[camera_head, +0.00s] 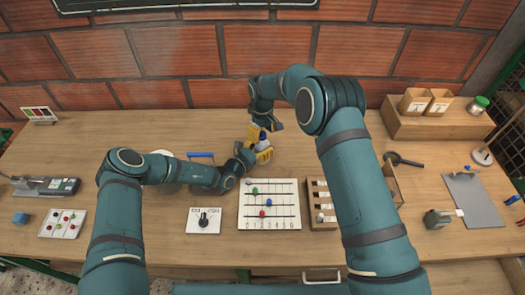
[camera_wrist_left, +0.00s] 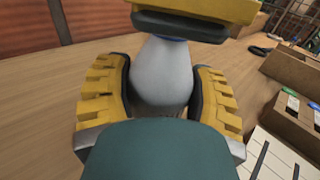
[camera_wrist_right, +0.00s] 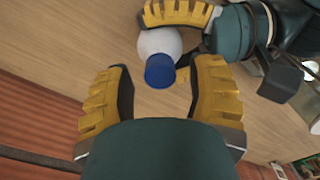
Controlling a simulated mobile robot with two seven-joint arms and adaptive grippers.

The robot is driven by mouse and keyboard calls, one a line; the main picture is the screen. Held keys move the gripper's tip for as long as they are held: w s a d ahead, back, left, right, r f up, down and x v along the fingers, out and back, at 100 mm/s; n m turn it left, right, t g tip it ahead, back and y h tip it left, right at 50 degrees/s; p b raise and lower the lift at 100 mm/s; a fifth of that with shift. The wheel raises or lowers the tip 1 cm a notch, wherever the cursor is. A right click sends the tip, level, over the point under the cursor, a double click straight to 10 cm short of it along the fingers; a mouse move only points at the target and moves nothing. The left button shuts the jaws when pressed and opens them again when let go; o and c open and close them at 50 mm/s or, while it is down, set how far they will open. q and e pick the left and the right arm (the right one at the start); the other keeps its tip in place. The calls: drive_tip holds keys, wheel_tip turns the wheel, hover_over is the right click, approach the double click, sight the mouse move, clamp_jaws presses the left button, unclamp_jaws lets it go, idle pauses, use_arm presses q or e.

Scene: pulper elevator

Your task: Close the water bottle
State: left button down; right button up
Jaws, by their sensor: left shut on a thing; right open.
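The water bottle (camera_wrist_left: 163,72) has a pale grey-white body and stands between the yellow fingers of my left gripper (camera_head: 262,152), which is shut on it. In the right wrist view the white bottle body (camera_wrist_right: 158,42) shows with a blue cap (camera_wrist_right: 160,71) at its top end. I cannot tell whether the cap is fully seated. My right gripper (camera_wrist_right: 160,98) is open, its fingers on either side of the cap's line and apart from it. In the head view the grippers hide most of the bottle (camera_head: 262,135).
A white board with coloured pieces (camera_head: 270,221) lies in front of the grippers. A wooden compartment box (camera_head: 323,222) is right of it, a dial card (camera_head: 203,220) left of it. A black magnifier-like tool (camera_head: 404,160) lies right. A brick wall (camera_head: 225,50) stands behind the table.

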wheel_tip(320, 180, up, 12)
drive_tip(key=shift+f, duration=0.25)
use_arm(q)
drive_tip(key=shift+c, duration=0.4)
unclamp_jaws()
drive_tip(key=v, duration=1.2)
use_arm(e)
drive_tip(key=shift+f, duration=0.1)
